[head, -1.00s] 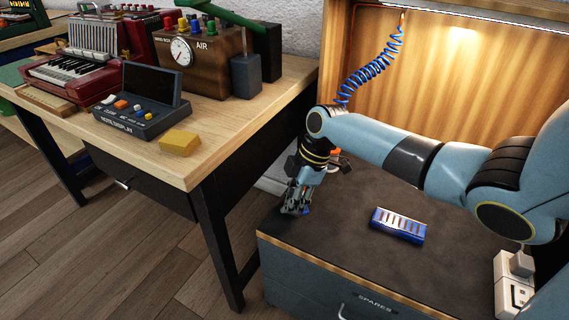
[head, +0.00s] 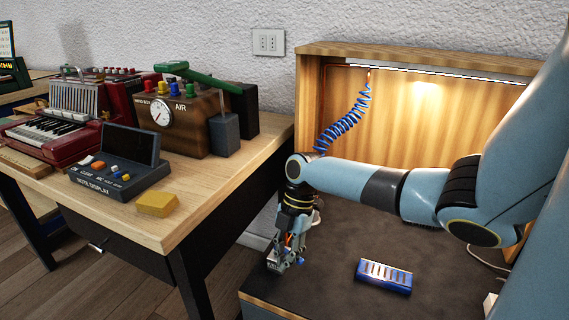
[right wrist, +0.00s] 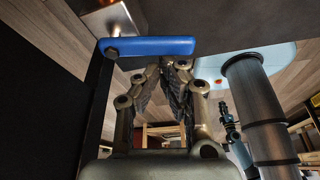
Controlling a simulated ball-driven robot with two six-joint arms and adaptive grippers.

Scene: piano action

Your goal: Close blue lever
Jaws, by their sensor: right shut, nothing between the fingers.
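The blue lever (right wrist: 150,46) is a flat blue bar in the right wrist view, with a dark bolt at its left end. My right gripper (head: 284,258) is at the left edge of the dark cabinet top and points down. In the right wrist view its fingers (right wrist: 176,68) are shut and empty, with their tips close to the lever. I cannot tell whether they touch it. My left gripper is not in view.
A blue box with pale slots (head: 384,276) lies on the cabinet top (head: 335,245), right of my gripper. A blue coiled hose (head: 343,122) hangs behind my arm. The wooden table (head: 200,202) at left holds a yellow block (head: 157,204), a display (head: 120,175) and an air box (head: 172,122).

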